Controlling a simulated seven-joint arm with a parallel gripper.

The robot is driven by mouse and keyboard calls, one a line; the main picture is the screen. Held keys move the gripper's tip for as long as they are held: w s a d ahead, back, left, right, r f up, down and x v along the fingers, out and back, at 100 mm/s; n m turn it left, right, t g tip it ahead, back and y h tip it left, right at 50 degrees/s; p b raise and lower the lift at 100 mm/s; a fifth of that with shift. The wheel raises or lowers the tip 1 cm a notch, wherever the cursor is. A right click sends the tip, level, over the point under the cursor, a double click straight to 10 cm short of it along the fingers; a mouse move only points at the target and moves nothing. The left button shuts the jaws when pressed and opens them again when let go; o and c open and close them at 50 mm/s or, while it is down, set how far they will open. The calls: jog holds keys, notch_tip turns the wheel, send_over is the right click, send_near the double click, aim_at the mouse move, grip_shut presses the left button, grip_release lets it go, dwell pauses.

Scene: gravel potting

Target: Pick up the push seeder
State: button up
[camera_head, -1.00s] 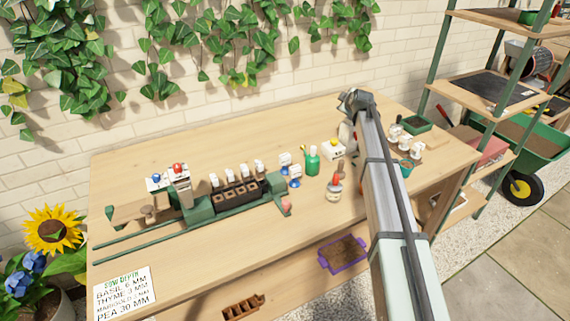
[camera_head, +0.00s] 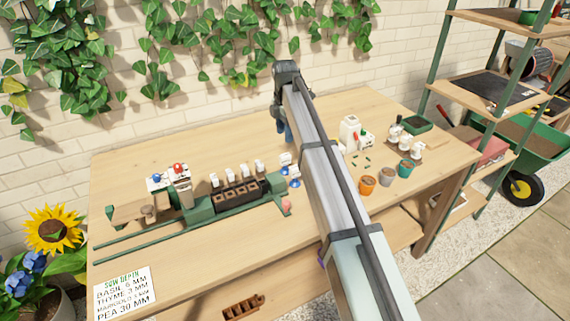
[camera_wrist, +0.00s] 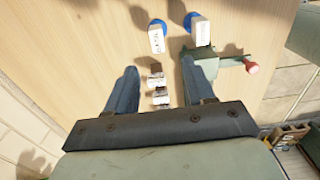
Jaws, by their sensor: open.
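My gripper (camera_head: 281,135) hangs over the rear middle of the bench, near the right end of the black tray. In the wrist view my gripper (camera_wrist: 159,85) is open, its two blue-grey fingers apart with nothing held. Small white tags (camera_wrist: 160,95) show between the fingers, below them on or near the bench. Two blue-based white-labelled pieces (camera_wrist: 157,40) stand beyond the fingertips; one also shows in the head view (camera_head: 295,182). I cannot pick out the push seeder with certainty; my arm hides part of the bench centre.
The green rail fixture (camera_head: 235,206) with the black tray (camera_head: 237,193) fills the left bench. The front left benchtop is mostly clear.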

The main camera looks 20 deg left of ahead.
aim_at(285, 155)
notch_tip(285, 155, down, 8)
jog(key=shift+r, duration=0.1)
jog(key=shift+w+f, duration=0.15)
jog(key=shift+f, duration=1.35)
jog(key=shift+w+f, duration=0.15)
jog(key=shift+f, duration=1.3)
jog(key=shift+c, duration=0.3)
grip_shut()
jog(key=shift+r, duration=0.15)
notch_tip(285, 155, up, 10)
jog(key=shift+f, duration=0.1)
